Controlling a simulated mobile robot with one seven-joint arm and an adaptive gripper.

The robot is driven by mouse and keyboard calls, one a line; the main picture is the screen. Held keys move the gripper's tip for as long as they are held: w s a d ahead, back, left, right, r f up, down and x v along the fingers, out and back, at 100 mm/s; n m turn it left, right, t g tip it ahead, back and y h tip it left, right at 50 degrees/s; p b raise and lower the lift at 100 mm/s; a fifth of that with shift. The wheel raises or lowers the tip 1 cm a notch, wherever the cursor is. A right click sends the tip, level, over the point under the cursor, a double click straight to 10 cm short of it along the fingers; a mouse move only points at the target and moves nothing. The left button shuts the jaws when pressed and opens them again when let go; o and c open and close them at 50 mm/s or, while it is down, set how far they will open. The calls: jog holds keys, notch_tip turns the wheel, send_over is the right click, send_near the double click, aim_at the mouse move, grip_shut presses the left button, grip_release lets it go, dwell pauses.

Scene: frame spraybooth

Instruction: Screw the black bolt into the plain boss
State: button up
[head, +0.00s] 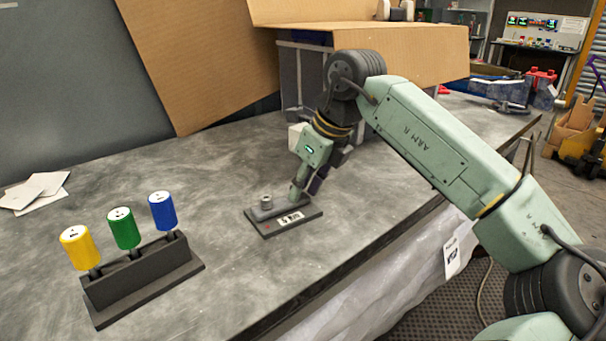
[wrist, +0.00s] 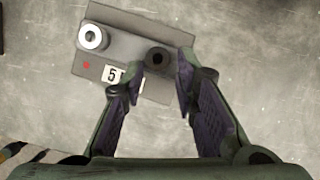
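A dark grey block on a base plate (head: 285,222) lies on the bench in the head view. The wrist view shows its plate (wrist: 160,97) with a light-ringed round part (wrist: 93,37) at the left end. That part also shows in the head view (head: 266,202). A plain dark round part with a black centre (wrist: 157,57) is at the other end. I cannot tell whether this is the boss's empty hole or the black bolt's head. My gripper (wrist: 163,68) points down at that end, its fingers apart on either side of the dark part. It also shows in the head view (head: 296,194).
A dark rack (head: 140,272) at the left holds yellow (head: 78,247), green (head: 123,228) and blue (head: 162,210) handled tools. White sheets (head: 35,190) lie at the far left. Cardboard (head: 400,52) stands behind my arm. The bench (head: 215,165) between rack and block is clear.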

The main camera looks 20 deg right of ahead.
jog(key=shift+n, duration=0.4)
jog(key=n+p, duration=0.1)
jog(key=n+g+y+p, duration=0.1)
jog(key=shift+w+d+r+p, duration=0.1)
jog(key=shift+w+r+p, duration=0.15)
jog(key=shift+p, duration=0.1)
jog(key=shift+f+n+g+y+p, duration=0.25)
jog(key=shift+n+p, duration=0.3)
jog(key=shift+n, duration=0.65)
jog(key=shift+w+r+n+g+p, duration=0.15)
jog(key=shift+n+g+p, duration=0.1)
jog(key=shift+n+p, duration=0.3)
jog(key=shift+w+r+n+g+p, duration=0.1)
jog(key=shift+n+g+p, duration=0.1)
jog(key=shift+n+p, duration=0.3)
jog(key=n, duration=0.1)
jog(key=n+g+p, duration=0.1)
jog(key=shift+w+d+f+n+y, duration=0.1)
jog(key=shift+f+n+y, duration=0.1)
jog(key=shift+n+y, duration=0.15)
jog(key=shift+w+r+n+g+p, duration=0.15)
jog(key=shift+n+g+p, duration=0.25)
jog(key=shift+n+p, duration=0.6)
jog(key=shift+w+f+n+g+p, duration=0.15)
jog(key=shift+n+g+p, duration=0.35)
jog(key=shift+n, duration=0.7)
jog(key=shift+f, duration=0.1)
jog(key=shift+c, duration=0.4)
